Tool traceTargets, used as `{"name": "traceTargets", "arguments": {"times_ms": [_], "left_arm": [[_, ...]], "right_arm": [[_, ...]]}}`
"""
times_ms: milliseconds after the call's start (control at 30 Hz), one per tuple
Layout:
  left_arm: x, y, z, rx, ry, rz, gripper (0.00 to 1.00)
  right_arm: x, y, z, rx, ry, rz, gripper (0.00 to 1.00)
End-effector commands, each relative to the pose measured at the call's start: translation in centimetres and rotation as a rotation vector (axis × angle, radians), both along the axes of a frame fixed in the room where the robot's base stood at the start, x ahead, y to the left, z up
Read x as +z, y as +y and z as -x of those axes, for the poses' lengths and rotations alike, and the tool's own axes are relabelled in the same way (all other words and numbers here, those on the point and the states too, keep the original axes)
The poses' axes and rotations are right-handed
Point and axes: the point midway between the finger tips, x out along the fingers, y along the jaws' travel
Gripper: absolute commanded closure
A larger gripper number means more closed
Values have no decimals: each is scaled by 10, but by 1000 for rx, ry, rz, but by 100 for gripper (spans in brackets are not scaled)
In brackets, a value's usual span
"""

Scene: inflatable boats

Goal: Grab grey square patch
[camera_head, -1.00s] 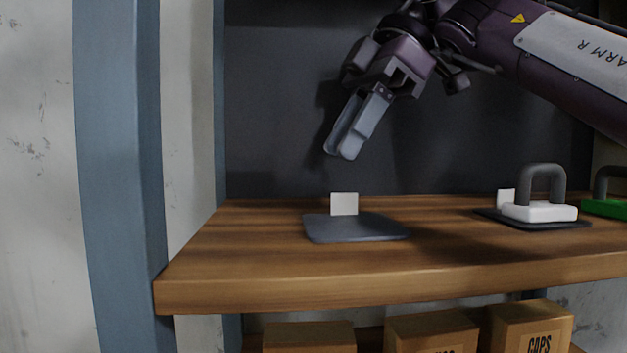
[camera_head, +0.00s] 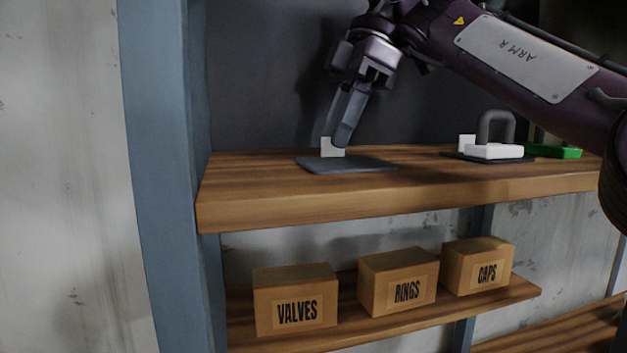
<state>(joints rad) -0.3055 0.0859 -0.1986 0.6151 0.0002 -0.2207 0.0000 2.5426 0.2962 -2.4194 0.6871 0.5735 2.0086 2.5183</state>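A flat dark grey square pad (camera_head: 350,165) lies on the upper wooden shelf, near its left end. A small white tab (camera_head: 332,149) stands at the pad's back edge. My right gripper (camera_head: 338,141) points down with its fingertips over the back of the pad, overlapping the tab in the picture. Its fingers look close together, and the gap between them is not clear. I see nothing held in them, and I cannot tell whether they touch the tab or the pad. My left gripper is not in view.
A white block with a dark handle (camera_head: 493,150) stands on a dark mat farther right, with a green piece (camera_head: 560,152) beyond it. A blue post (camera_head: 165,180) borders the shelf's left. Boxes marked VALVES (camera_head: 295,300), RINGS (camera_head: 398,283) and CAPS (camera_head: 478,267) stand below.

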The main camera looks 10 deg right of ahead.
Motion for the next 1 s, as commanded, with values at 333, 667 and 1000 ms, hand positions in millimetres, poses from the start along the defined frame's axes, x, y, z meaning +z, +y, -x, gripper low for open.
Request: {"name": "traceTargets", "arguments": {"times_ms": [333, 667, 1000], "left_arm": [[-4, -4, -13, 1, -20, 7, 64], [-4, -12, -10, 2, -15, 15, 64], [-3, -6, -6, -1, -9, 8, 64]], "right_arm": [[-5, -4, 0, -4, -2, 0, 72], [-5, -3, 0, -4, -1, 0, 100], [-4, -2, 0, -2, 0, 0, 100]]}}
